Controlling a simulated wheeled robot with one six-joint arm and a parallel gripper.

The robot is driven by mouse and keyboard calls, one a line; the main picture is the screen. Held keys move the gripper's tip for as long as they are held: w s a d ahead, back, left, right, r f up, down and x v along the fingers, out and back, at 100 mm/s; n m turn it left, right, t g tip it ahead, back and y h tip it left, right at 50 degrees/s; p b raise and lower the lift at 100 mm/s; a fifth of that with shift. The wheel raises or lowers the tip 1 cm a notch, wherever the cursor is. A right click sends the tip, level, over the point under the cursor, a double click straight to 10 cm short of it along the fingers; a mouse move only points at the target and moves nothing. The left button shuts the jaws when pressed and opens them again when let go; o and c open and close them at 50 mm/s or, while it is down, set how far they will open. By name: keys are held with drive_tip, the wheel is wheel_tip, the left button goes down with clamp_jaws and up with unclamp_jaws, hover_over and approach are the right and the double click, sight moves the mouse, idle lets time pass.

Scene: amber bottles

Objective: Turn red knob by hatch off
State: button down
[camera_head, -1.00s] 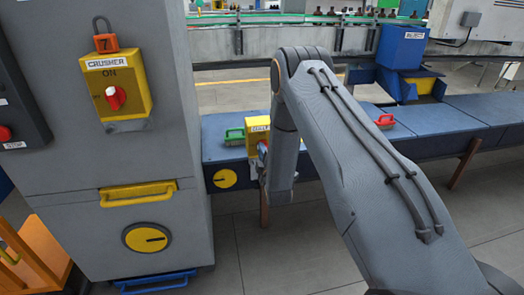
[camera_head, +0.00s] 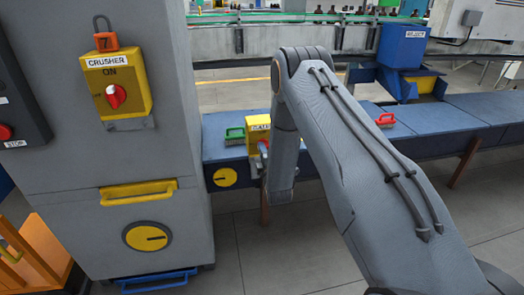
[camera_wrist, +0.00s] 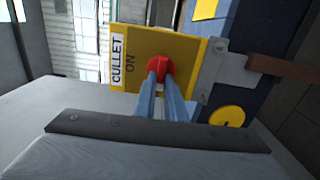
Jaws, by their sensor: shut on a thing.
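A yellow switch box labelled CULLET (camera_wrist: 150,62) fills the middle of the wrist view, with the word ON beside its red knob (camera_wrist: 158,65). My gripper (camera_wrist: 164,82) is shut on this red knob, its two blue-grey fingers reaching up to it. In the head view the small yellow box (camera_head: 257,128) shows at the end of the blue bench, partly hidden behind my arm. A second red knob (camera_head: 116,96) sits on the yellow CRUSHER box (camera_head: 132,76), which also reads ON; my gripper is away from it.
A tall grey cabinet (camera_head: 70,180) with a yellow handle stands at the left. The blue bench (camera_head: 435,118) runs right, carrying a green-handled brush (camera_head: 235,134) and a red-handled one (camera_head: 385,120). A blue REJECT bin (camera_head: 402,45) stands behind. The floor in front is open.

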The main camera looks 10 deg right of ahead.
drive_tip(key=c, duration=1.8)
unclamp_jaws()
drive_tip(key=shift+s, duration=3.95)
